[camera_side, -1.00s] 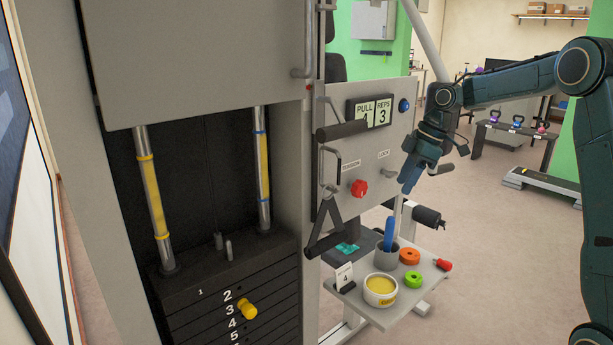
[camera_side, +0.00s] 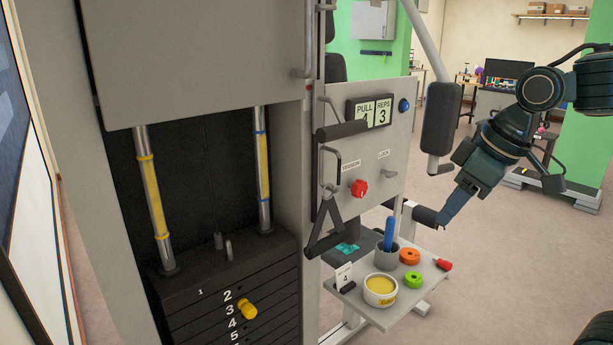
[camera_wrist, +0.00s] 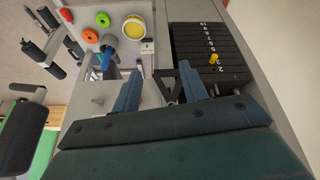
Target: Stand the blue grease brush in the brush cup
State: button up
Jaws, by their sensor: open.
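The blue grease brush (camera_side: 389,234) stands upright in the grey brush cup (camera_side: 387,259) on the small shelf, its handle sticking up above the rim. The brush (camera_wrist: 106,62) and the cup (camera_wrist: 109,41) also show in the wrist view, left of the fingers. My gripper (camera_side: 441,222) is in the air to the right of the cup and a little above the shelf, apart from the brush. In the wrist view my gripper (camera_wrist: 157,80) has its two blue fingers spread with nothing between them. The brush's lower end is hidden inside the cup.
A black padded roller (camera_side: 440,130) hangs beside my arm. The weight stack (camera_side: 225,295) stands left.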

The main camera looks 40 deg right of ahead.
jog(key=s+a+f+m, duration=0.1)
jog(key=s+f+m, duration=0.1)
jog(key=s, duration=0.6)
jog(key=shift+f+m+t+h, duration=0.3)
jog(key=shift+f+t, duration=0.1)
jog(key=shift+f, duration=0.1)
jog(key=shift+c, duration=0.4)
